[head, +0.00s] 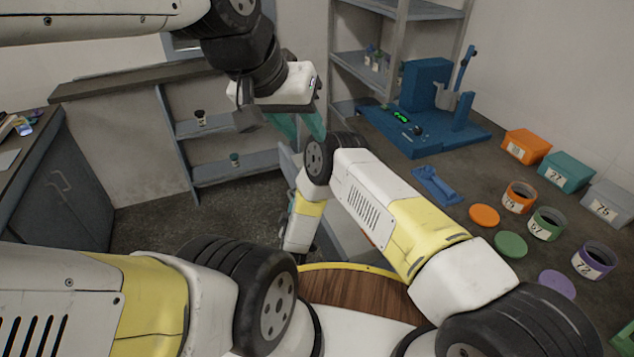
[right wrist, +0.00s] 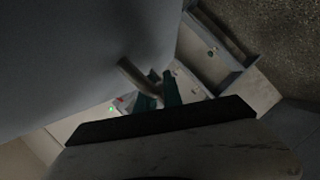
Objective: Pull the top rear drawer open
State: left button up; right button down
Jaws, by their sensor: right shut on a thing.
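In the right wrist view a grey bar handle (right wrist: 140,78) stands out from a broad, dark grey front (right wrist: 70,50). My right gripper (right wrist: 160,92) has its teal fingers at the lower end of this handle and is shut on it. Which drawer the front belongs to cannot be told from this close, dim view. In the head view the right gripper is hidden below my right arm, beside the grey cabinet side (head: 345,232) under the worktop. My left gripper (head: 299,126) hangs higher, its teal fingers apart and empty.
The worktop (head: 400,175) on the right holds a blue shaker machine (head: 425,115), a blue tool (head: 436,185), and several labelled boxes, jars and lids. A shelf unit (head: 235,165) stands at the back left. Open floor (head: 165,210) lies between it and the left cabinet (head: 60,185).

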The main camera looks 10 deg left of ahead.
jog(key=shift+s+a, duration=0.25)
jog(key=shift+a, duration=0.1)
jog(key=c, duration=1.8)
grip_release()
jog(key=shift+o, duration=0.2)
